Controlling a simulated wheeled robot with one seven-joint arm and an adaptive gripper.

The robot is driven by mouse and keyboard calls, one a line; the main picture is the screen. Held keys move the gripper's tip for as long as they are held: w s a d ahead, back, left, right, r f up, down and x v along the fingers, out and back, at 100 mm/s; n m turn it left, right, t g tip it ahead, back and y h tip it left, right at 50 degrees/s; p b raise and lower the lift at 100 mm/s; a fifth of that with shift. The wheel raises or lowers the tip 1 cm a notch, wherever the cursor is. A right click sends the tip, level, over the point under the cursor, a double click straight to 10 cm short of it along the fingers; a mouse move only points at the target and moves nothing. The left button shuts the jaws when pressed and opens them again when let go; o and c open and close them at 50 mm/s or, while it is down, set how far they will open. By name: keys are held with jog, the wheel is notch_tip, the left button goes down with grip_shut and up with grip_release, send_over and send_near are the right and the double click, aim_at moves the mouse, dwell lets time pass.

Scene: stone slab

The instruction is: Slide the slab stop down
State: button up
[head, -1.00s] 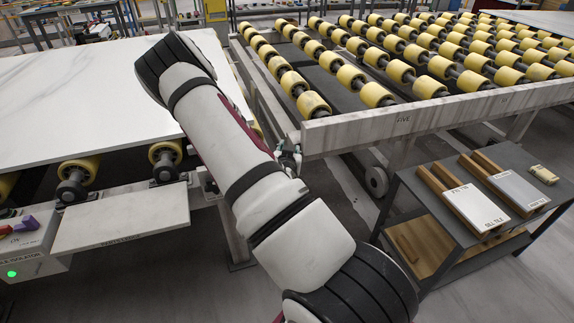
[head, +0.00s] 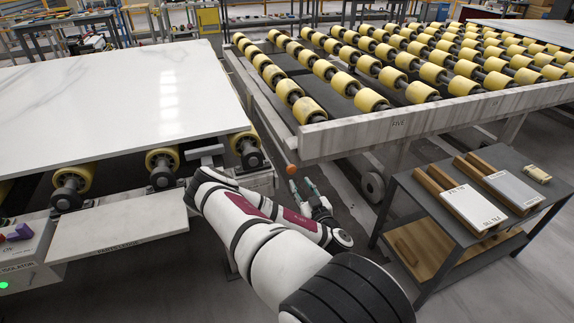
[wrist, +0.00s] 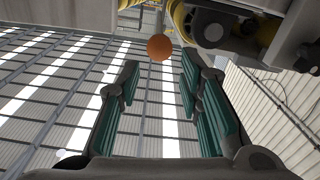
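An orange ball knob (head: 291,170) shows between the two roller tables, just below the near left corner of the right table's frame. I take it to be the slab stop's handle; its mount is hard to make out. In the wrist view the orange knob (wrist: 159,47) is ahead of my fingers, near the middle. My gripper (head: 303,184) is just below the knob in the head view, fingers pointing up. In the wrist view my gripper (wrist: 160,82) is open, with teal pads apart and nothing between them. The white slab (head: 110,100) lies on the left table's rollers.
The right roller table (head: 400,122) has yellow rollers and a pale front beam. A grey side table (head: 420,190) with sample boards stands at the right. A box with a green light (head: 20,262) is at the left edge. Rollers (wrist: 212,22) lie close in the wrist view.

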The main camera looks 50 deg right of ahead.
aim_at(288, 161)
jog(key=shift+b+x, duration=1.15)
jog(key=shift+b, duration=0.05)
jog(key=b+x, duration=0.2)
jog(key=x, duration=0.9)
jog(key=shift+d, duration=0.15)
jog(key=shift+c, duration=0.5)
grip_shut()
